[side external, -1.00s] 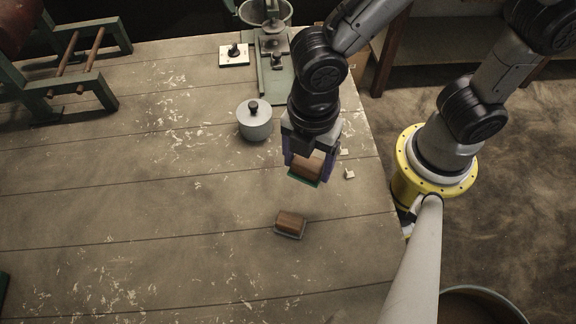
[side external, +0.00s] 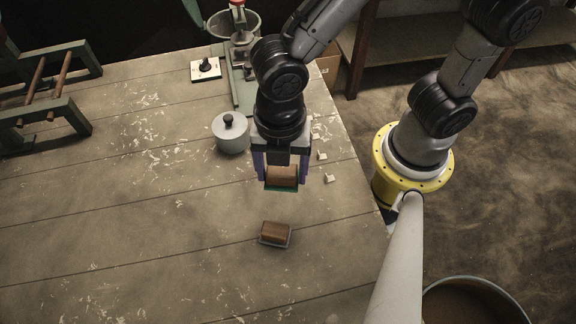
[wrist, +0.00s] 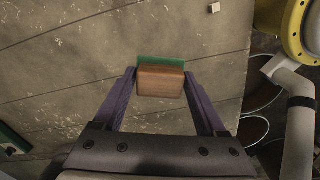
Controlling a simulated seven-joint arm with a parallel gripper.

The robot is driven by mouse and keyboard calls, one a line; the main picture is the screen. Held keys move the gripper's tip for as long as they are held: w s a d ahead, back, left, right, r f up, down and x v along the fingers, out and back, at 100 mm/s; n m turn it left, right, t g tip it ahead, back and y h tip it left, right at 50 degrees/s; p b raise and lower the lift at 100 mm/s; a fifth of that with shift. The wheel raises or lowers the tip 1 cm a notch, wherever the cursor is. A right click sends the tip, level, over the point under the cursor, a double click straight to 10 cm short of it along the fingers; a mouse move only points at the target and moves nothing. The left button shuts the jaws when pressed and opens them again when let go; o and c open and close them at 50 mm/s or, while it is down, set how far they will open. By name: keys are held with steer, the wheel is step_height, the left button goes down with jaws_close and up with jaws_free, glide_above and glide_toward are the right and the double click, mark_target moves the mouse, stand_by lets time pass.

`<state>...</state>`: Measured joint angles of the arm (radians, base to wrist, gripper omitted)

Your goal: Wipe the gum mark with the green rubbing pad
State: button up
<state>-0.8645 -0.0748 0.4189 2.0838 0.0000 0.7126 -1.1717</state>
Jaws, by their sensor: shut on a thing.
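The green rubbing pad is a brown wooden block with a green underside, held between the purple fingers of my gripper (side external: 283,180). Its green layer (side external: 283,189) shows along the lower edge in the side external view. In the wrist view the wooden back (wrist: 160,82) faces me, with a green strip (wrist: 160,61) beyond it. The pad appears to be above the table; the exact gap cannot be told. I cannot make out a distinct gum mark among the pale specks and scuffs on the table.
A second wooden block with a grey base (side external: 274,234) lies in front of my gripper. A grey lidded pot (side external: 231,133) stands behind left. Small pale cubes (side external: 329,178) lie to the right, near the table edge. The left tabletop (side external: 110,210) is mostly free.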

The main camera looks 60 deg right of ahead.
steer(key=w+a+f+n, duration=0.1)
steer(key=w+f+n, duration=0.1)
steer(key=w+n, duration=0.3)
glide_toward(254, 191)
steer(key=shift+n, duration=0.4)
steer(key=shift+w+d+f, duration=0.1)
steer(key=shift+f, duration=2.6)
steer(key=shift+w+d+f, duration=0.55)
steer(key=shift+w+f, duration=0.05)
steer(key=shift+w, duration=0.05)
steer(key=shift+w+d, duration=2)
steer(key=shift+d, duration=0.05)
steer(key=shift+s+a, duration=2.7)
step_height(254, 191, up, 8)
